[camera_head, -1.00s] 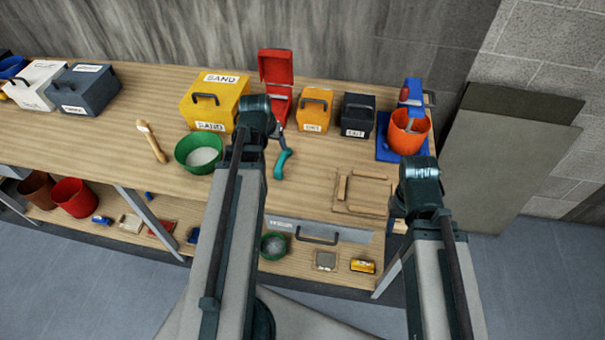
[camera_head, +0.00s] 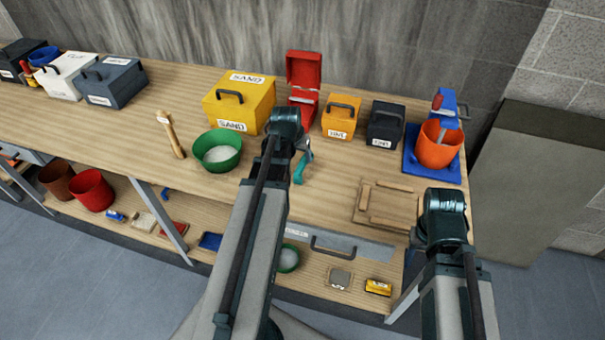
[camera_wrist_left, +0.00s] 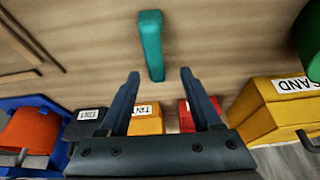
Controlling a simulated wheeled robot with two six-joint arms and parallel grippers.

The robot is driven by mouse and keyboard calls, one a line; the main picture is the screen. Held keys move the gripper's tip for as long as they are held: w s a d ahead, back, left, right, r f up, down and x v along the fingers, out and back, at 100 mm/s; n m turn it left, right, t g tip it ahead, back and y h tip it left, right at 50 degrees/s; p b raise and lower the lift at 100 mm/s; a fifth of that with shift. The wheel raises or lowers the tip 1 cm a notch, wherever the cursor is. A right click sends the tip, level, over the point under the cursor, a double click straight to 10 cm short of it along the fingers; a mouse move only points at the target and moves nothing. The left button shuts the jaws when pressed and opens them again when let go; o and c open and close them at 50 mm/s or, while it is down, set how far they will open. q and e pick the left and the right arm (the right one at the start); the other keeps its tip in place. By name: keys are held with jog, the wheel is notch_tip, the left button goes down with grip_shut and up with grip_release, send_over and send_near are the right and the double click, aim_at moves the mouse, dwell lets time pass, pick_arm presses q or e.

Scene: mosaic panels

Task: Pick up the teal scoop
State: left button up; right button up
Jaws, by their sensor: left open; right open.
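The teal scoop (camera_head: 303,167) lies on the workbench, just right of my left arm's end in the head view. Part of it is hidden by that arm. In the left wrist view its teal handle (camera_wrist_left: 151,45) lies ahead of the fingertips, roughly in line with the gap between them. My left gripper (camera_wrist_left: 159,76) is open and empty, and apart from the scoop.
A green bowl (camera_head: 217,151) and a yellow sand box (camera_head: 240,103) stand left of the scoop. A red open box (camera_head: 303,90), an orange box (camera_head: 341,120) and a dark box (camera_head: 385,124) stand behind. A wooden frame (camera_head: 388,206) and an orange bucket (camera_head: 437,148) lie right.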

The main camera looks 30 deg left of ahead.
aim_at(303, 161)
pick_arm(q)
jog(key=shift+f, duration=0.1)
jog(key=b+x, duration=0.4)
jog(key=shift+d+f, duration=0.15)
jog(key=shift+d, duration=0.2)
jog(key=shift+w+f+b, duration=0.3)
jog(key=shift+f+b, duration=0.1)
jog(key=shift+f, duration=0.1)
jog(key=shift+r, duration=0.1)
jog(key=shift+c, duration=0.4)
grip_shut()
